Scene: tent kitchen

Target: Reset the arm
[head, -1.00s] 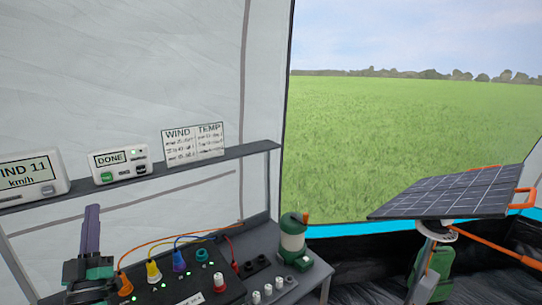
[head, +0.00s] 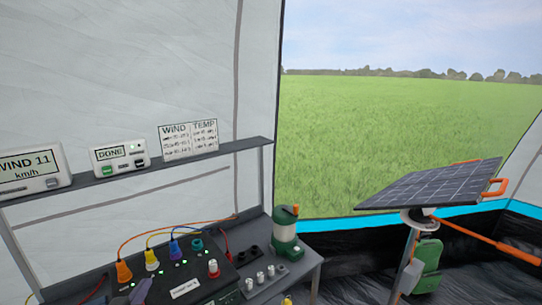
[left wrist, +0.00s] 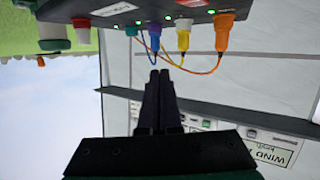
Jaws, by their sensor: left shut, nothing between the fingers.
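My left gripper (head: 136,293) shows only as dark purple fingers at the bottom edge of the head view, in front of the black control box. In the left wrist view its two long fingers (left wrist: 160,75) lie together, with nothing between them. The black box (head: 220,284) carries orange (head: 124,272), yellow (head: 151,260) and purple (head: 177,252) plugs with cables, and a teal socket (head: 197,244). The box also shows upside down at the top of the left wrist view (left wrist: 265,14). My right gripper is in neither view.
A shelf (head: 100,180) above the bench holds a wind display (head: 28,170), a device reading DONE (head: 119,157) and a WIND/TEMP card (head: 188,140). A green lantern (head: 286,232) stands on the bench's right. A solar panel (head: 435,186) on a stand is farther right.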

